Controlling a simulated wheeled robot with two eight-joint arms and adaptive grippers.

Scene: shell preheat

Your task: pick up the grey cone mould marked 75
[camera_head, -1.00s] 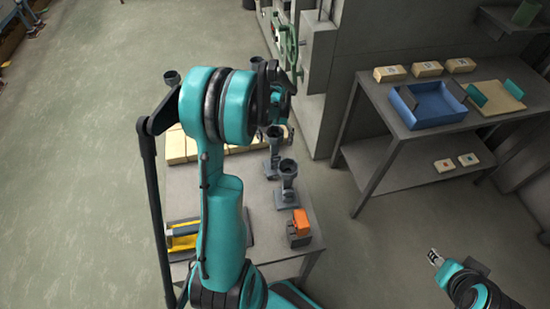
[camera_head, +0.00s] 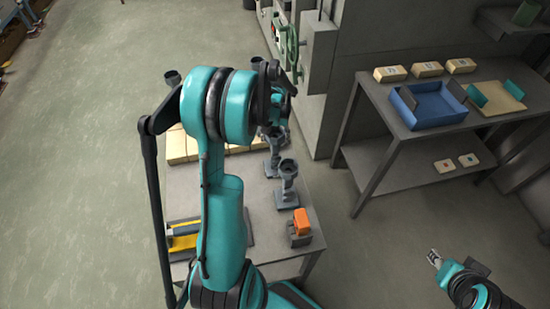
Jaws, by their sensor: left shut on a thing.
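Several grey cone moulds stand on the low table (camera_head: 185,195). One stands near the front right (camera_head: 288,185), one just behind it (camera_head: 273,160) and another at the far left (camera_head: 172,79). The top of one (camera_head: 256,63) shows behind my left wrist. No 75 mark can be read from here. My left gripper (camera_head: 277,122) is over the back right of the table, mostly hidden behind its own wrist. It is shut on a grey mould, whose outline is largely covered. My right gripper (camera_head: 435,259) is far off at the lower right, over the floor, and holds nothing visible.
Pale blocks (camera_head: 178,147) lie at the table's back. An orange and grey item (camera_head: 301,226) stands at the front right corner, a yellow item (camera_head: 184,238) at the left. A bench (camera_head: 380,105) at right holds a blue tray (camera_head: 438,117). A green handwheel (camera_head: 291,48) stands behind.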

